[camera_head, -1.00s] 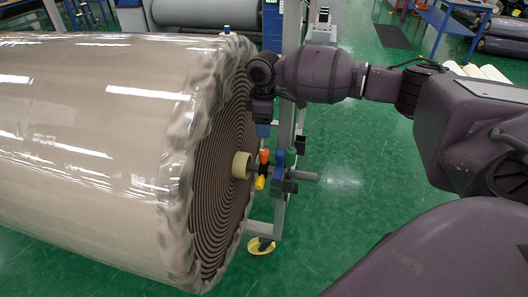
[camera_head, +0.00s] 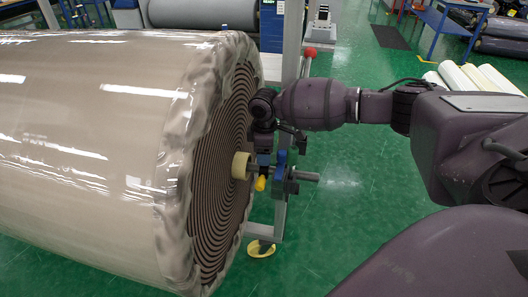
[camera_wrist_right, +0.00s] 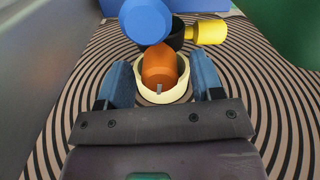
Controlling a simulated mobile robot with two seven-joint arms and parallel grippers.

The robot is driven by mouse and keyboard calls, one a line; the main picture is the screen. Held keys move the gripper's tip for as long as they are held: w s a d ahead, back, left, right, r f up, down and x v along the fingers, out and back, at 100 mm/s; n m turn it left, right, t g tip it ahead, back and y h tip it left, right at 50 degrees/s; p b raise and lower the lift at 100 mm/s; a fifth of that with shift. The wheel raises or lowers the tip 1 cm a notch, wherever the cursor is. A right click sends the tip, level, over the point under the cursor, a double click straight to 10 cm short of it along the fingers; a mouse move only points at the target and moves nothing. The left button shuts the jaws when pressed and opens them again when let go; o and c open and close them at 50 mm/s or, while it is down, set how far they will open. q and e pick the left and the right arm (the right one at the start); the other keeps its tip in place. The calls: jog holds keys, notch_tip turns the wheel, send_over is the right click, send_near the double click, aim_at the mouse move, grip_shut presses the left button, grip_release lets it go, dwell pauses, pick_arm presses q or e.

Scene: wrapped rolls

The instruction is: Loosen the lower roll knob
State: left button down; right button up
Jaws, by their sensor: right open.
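The large wrapped roll (camera_head: 100,120) lies on its side, its spiral end facing right. A cream core (camera_head: 241,165) sticks out of that end on a shaft with small knobs. The orange knob (camera_wrist_right: 160,66) stands between my right gripper's blue fingers (camera_wrist_right: 162,80) in the wrist view, with a gap on each side. A yellow knob (camera_head: 260,183) and a blue knob (camera_head: 281,156) are close by. My right gripper (camera_head: 264,158) is open, pointing down over the shaft, and hides the orange knob in the head view. I cannot tell which knob is the lower roll knob. My left gripper is out of view.
A grey stand upright (camera_head: 291,45) with a red ball knob (camera_head: 309,52) rises behind my right wrist. A yellow foot (camera_head: 261,249) sits on the green floor below. Open floor (camera_head: 330,230) lies to the right. Pale rolls (camera_head: 480,77) lie farther back.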

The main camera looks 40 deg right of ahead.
jog(key=c, duration=0.9)
jog(key=shift+n, duration=0.7)
jog(key=o, duration=0.9)
